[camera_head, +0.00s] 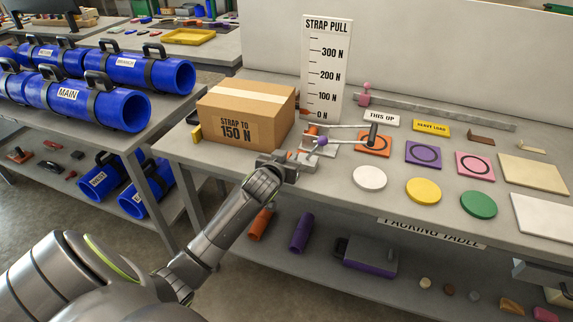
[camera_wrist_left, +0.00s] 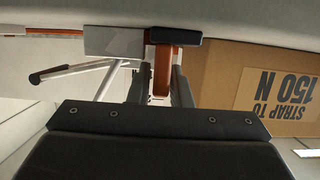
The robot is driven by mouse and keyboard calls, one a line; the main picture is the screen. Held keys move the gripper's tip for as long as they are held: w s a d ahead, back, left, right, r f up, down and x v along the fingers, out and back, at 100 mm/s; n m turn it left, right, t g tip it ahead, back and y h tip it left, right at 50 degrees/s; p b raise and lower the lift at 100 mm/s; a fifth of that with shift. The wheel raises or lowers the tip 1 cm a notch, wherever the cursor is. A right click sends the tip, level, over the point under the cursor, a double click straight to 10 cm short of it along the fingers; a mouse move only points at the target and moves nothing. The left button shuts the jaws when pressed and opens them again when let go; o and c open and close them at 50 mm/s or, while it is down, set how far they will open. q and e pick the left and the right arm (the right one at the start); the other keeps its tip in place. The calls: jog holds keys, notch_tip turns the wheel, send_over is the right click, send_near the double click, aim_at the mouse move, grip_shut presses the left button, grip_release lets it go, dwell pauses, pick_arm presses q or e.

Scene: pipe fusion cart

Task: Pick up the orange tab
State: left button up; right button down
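An orange tab (camera_wrist_left: 162,66) shows in the left wrist view between the two dark fingers of my left gripper (camera_wrist_left: 160,80). A gap shows on its left side, so the fingers look open around it. A dark piece covers part of the orange. In the head view my left gripper (camera_head: 303,160) is low at the table's front edge, just right of the cardboard box. A small orange piece (camera_head: 313,129) shows behind it, near the foot of the strap pull scale; I cannot tell whether it is the same tab. My right gripper is not in view.
The cardboard box (camera_head: 240,116) stands close beside my left gripper. The white strap pull scale (camera_head: 326,65) rises behind. A lever with a purple knob (camera_head: 321,141) and dark grip (camera_head: 373,134) is close on the right. Coloured discs and square plates lie further right.

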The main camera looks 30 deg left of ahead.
pick_arm(q)
grip_shut()
jog(key=shift+r, duration=0.15)
